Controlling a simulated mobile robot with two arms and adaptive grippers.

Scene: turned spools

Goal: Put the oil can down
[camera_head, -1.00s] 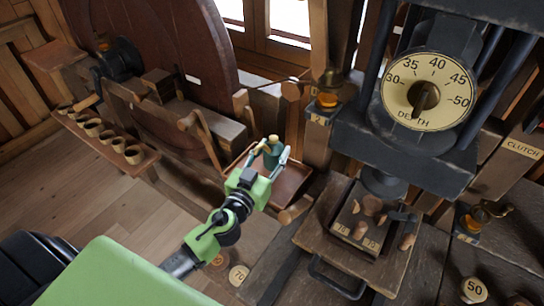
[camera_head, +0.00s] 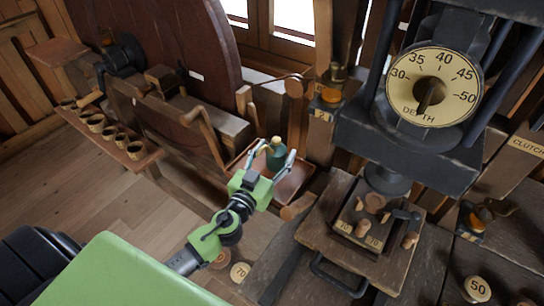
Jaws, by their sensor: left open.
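The oil can (camera_head: 277,157) is a small dark green can with a narrow top. It stands upright in a shallow brown tray (camera_head: 295,187) beside the bench. My left gripper (camera_head: 276,151) is open, with one finger on each side of the can. The fingers look apart from it, though small gaps are hard to judge. The can's lower part is partly hidden by the gripper. My right gripper is not in view.
A press with a depth dial (camera_head: 432,88) stands at the right, over a wooden block holding spools (camera_head: 375,203). A shelf with several small cups (camera_head: 108,132) is at the left. Wooden levers and pegs crowd the tray; the floor at the left is clear.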

